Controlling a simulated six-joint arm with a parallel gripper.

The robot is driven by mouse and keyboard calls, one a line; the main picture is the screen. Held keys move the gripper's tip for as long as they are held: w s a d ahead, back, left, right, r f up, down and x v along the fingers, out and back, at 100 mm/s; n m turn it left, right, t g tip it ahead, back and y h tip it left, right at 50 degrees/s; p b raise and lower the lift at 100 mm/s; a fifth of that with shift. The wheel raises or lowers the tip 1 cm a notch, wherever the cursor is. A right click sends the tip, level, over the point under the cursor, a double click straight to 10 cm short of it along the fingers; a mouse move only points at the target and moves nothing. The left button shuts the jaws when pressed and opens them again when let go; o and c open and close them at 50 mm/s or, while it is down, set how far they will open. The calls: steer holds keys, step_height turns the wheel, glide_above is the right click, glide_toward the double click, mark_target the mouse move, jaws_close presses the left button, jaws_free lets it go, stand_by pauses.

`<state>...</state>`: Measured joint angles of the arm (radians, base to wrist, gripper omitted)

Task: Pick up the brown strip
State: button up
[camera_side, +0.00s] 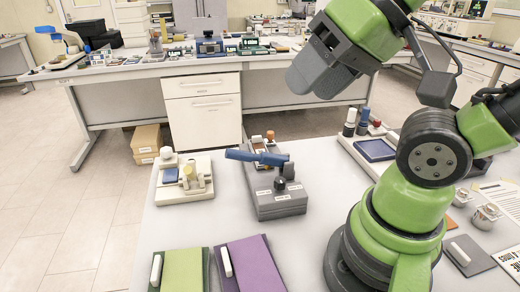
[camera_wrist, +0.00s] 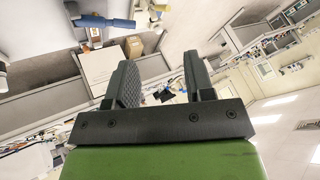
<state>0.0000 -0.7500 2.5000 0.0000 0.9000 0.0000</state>
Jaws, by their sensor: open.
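My gripper (camera_side: 312,76) is raised above the back of the white table in the side view, well clear of everything on it. In the wrist view my gripper (camera_wrist: 161,75) has its two dark jaws apart with nothing between them. A small brownish piece (camera_side: 256,142) shows behind the blue handle on the grey tester in the side view. It is partly hidden and too small for me to tell whether it is the brown strip. I see no other clear brown strip in either view.
The grey tester (camera_side: 278,204) with its blue handle (camera_side: 256,157) stands mid-table. A white device (camera_side: 184,184) is left of it. Green (camera_side: 184,270) and purple (camera_side: 250,265) pads lie in front. A blue-padded tray (camera_side: 375,150) is at the back right.

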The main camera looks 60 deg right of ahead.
steer(key=shift+c, duration=0.6)
